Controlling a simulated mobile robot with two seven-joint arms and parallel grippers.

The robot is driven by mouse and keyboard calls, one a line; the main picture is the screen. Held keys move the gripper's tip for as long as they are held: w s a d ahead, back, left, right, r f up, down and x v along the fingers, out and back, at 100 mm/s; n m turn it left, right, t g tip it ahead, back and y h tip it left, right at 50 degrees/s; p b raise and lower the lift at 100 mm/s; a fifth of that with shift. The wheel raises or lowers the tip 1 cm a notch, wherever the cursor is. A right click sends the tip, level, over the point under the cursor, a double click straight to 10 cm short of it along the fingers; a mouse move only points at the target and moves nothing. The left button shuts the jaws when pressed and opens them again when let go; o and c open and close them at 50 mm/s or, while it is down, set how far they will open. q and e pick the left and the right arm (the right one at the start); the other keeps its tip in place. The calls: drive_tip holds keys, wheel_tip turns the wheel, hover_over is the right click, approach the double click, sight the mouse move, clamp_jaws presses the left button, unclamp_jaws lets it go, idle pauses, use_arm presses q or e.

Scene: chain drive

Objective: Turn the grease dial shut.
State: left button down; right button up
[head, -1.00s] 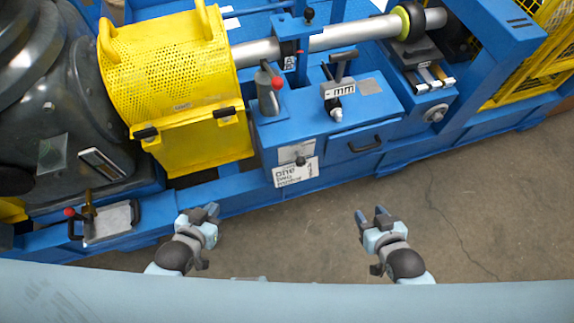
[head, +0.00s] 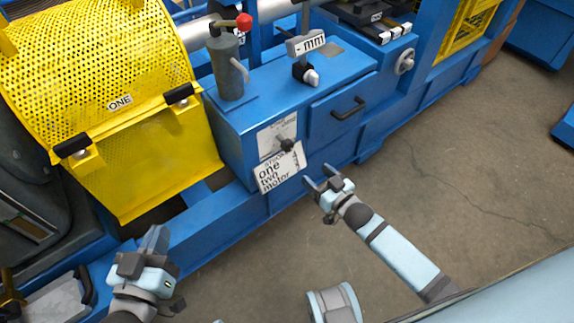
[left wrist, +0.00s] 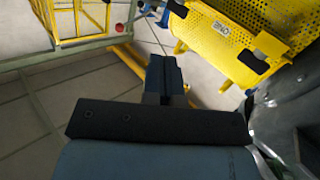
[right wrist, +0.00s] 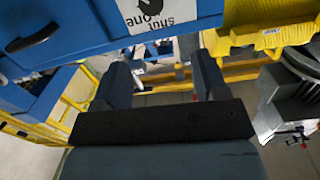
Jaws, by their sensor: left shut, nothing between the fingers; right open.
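The dial, a small dark knob (head: 287,145) on a pale plate, is on the front of the blue cabinet (head: 235,150). Below it is a white label (head: 278,170) reading "one", "two" and "motor"; the label's "shut" and "one" show in the right wrist view (right wrist: 150,14). I cannot tell the dial's setting. My right gripper (head: 320,180) is open and empty, just right of and below the label, apart from the dial. My left gripper (head: 154,240) is shut and empty, lower left, below the yellow guard, well away from the dial.
A yellow perforated guard (head: 110,90) with black latches is left of the cabinet. A black drawer handle (head: 348,108) sticks out at right. Bare floor (head: 480,180) lies in front.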

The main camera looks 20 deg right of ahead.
sight(290, 149)
drive_tip(key=shift+t+y, duration=0.3)
drive_tip(key=w+f+b, duration=0.1)
drive_tip(key=w, duration=0.2)
drive_tip(key=w+a+f+b, duration=0.1)
drive_tip(key=w+b, duration=0.1)
drive_tip(key=w, duration=0.2)
drive_tip(key=w+a+b, duration=0.1)
drive_tip(key=w, duration=0.2)
drive_tip(key=shift+w+a+f, duration=0.15)
drive_tip(key=shift+w+f, duration=0.1)
drive_tip(key=shift+f, duration=0.15)
drive_tip(key=b+x, duration=0.1)
drive_tip(key=x, duration=0.2)
drive_tip(key=shift+w+a+b, duration=0.15)
drive_tip(key=shift+w+b, duration=0.15)
drive_tip(key=shift+w, duration=0.05)
drive_tip(key=shift+w+a, duration=0.2)
drive_tip(key=shift+w, duration=0.35)
use_arm(q)
drive_tip(key=shift+s+d+r+t+h, duration=0.1)
drive_tip(key=shift+d+r+t+h, duration=0.25)
drive_tip(key=shift+d+h, duration=0.2)
drive_tip(key=shift+s+d+r+t+h, duration=0.1)
drive_tip(key=shift+d+r+t+h, duration=0.1)
drive_tip(key=shift+d+t+h, duration=0.3)
use_arm(e)
drive_tip(key=c, duration=0.9)
